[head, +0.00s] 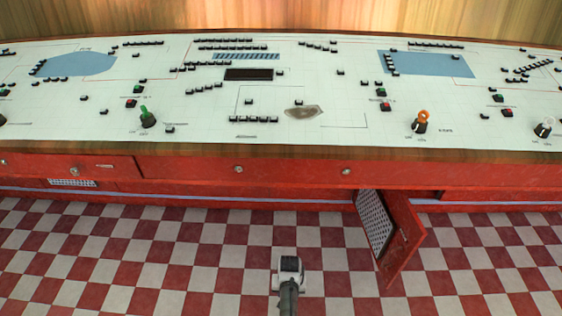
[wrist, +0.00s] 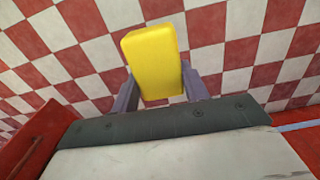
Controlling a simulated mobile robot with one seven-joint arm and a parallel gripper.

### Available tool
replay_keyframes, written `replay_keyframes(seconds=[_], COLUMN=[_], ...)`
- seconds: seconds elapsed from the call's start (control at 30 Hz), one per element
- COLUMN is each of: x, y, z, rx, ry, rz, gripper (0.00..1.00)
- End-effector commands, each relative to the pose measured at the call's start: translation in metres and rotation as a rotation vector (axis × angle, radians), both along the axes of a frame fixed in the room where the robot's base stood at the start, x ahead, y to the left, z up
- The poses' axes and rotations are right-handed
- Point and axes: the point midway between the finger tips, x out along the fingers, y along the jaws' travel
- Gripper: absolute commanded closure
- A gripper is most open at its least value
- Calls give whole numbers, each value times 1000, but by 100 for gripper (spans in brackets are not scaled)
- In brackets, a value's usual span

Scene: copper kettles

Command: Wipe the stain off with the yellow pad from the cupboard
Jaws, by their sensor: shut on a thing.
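The yellow pad (wrist: 150,60) is a thick block with rounded edges. It sits between the two grey fingers of my gripper (wrist: 160,78) in the wrist view, and my gripper is shut on it. Checkered floor shows behind the pad. In the head view my arm's end shows low over the floor, in front of the console, and the pad and fingers cannot be seen there. The stain (head: 302,111) is a grey-brown patch on the white console top, right of centre. The cupboard door (head: 402,240) stands open below the console at the right.
The white console top (head: 330,95) carries many small black buttons, a green-handled lever (head: 147,116), an orange-topped lever (head: 421,121) and a white-topped one (head: 544,127). Its wooden front edge and red drawers (head: 300,172) face me. The open door juts out over the floor; floor left of it is clear.

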Motion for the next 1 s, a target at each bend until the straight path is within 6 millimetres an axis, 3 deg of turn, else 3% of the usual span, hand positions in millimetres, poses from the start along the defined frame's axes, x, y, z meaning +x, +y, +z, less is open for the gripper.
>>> replay_keyframes(seconds=[0.03,0.2,0.6,0.67,0.73,1.0], x=[0,0,0,0,0,1], y=[0,0,0,0,-1,-2], z=[32,79,156,166,155,155], rx=[0,0,0,0,0,0], ry=[-1,0,0,0,0,-1], rz=[-1,0,0,0,-4,-4], gripper=[73,73,73,73,73,73])
